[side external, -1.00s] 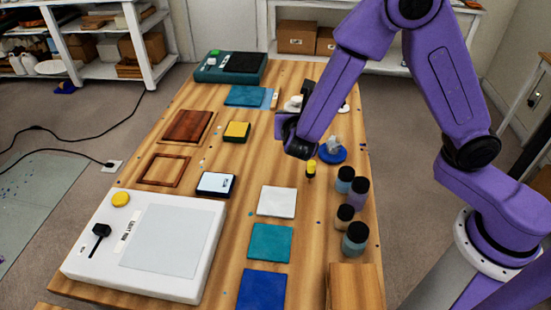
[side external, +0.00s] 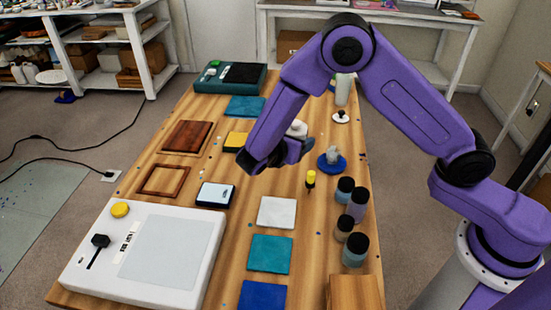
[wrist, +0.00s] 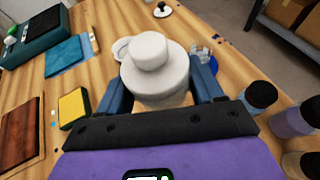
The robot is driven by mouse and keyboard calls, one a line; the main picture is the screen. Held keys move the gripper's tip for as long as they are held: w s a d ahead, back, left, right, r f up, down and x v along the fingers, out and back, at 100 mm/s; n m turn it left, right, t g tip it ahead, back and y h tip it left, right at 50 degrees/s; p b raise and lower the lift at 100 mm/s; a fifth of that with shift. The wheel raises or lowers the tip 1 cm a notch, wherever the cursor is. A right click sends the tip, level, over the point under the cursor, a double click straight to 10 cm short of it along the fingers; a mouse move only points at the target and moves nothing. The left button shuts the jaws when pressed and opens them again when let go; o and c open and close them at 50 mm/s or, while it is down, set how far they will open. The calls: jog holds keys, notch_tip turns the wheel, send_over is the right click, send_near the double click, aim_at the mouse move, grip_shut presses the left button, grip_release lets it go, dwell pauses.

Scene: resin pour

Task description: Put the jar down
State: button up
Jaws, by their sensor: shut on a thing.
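A jar with a white, stepped top sits between the two blue-grey fingers of my gripper (wrist: 160,85) in the wrist view, the jar's top (wrist: 153,62) facing the camera. My gripper is shut on it. In the side view my gripper (side external: 298,149) is over the middle of the wooden table (side external: 190,112), with the jar's white top (side external: 298,129) showing just behind it. The arm hides part of the jar there. Its base is hidden, so I cannot tell whether it touches the table.
A blue round dish (side external: 332,162) with a clear piece lies just right of my gripper. Several dark-capped bottles (side external: 356,202) stand along the right edge. A yellow-topped block (side external: 238,138) lies to the left. A white light box (side external: 150,250) fills the front left.

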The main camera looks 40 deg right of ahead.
jog(key=w+f, duration=0.3)
jog(key=w+a+f, duration=0.1)
jog(key=w+f, duration=0.2)
jog(key=shift+a+f, duration=0.15)
jog(key=shift+f, duration=1.6)
jog(key=shift+f, duration=0.1)
jog(key=o, duration=1.3)
jog(key=v, duration=1.2)
jog(key=shift+s, duration=0.1)
